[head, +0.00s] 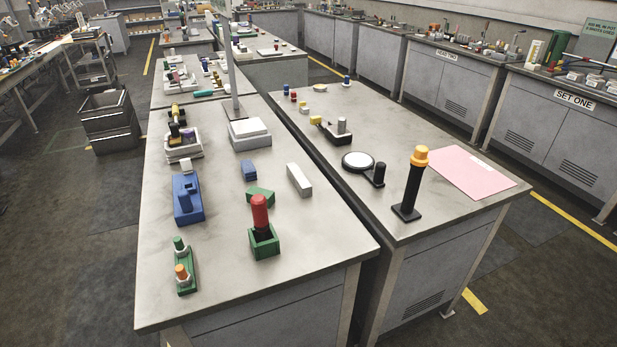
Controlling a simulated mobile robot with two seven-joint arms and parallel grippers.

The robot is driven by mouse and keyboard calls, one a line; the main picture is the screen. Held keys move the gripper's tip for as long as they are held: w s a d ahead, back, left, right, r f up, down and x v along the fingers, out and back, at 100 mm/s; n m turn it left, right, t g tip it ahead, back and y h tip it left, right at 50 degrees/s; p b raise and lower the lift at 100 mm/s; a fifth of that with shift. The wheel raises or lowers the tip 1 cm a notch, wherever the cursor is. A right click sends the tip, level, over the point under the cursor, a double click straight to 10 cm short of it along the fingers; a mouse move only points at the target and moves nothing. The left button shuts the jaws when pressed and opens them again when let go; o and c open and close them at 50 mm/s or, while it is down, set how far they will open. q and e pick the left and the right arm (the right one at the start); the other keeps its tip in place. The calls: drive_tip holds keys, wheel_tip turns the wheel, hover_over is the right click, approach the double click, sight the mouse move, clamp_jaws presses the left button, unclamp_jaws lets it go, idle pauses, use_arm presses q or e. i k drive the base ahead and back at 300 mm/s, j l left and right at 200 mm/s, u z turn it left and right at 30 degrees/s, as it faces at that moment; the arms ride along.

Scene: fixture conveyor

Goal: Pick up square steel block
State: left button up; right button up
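A light grey, elongated block (299,179) lies on the left metal worktable (220,285), right of its middle near the right edge; it looks like steel and square in section. A broader pale, square stack of plates (249,132) with an upright post stands farther back on the same table. I cannot tell for sure which of the two is the square steel block. Neither of my grippers is in view, and nothing touches the grey block.
Near the grey block are a small blue block (249,170), a green block (262,194) and a green box with a red-topped handle (261,212). A blue fixture (188,200) stands left. The right worktable (440,228) holds a black post with an orange top (411,185).

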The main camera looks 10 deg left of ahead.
sight(298, 179)
drive_tip(key=i+l, duration=0.1)
drive_tip(key=l, duration=0.45)
drive_tip(key=i+l, duration=0.15)
drive_tip(key=l, duration=0.35)
drive_tip(key=i+l+u, duration=0.1)
drive_tip(key=l, duration=0.45)
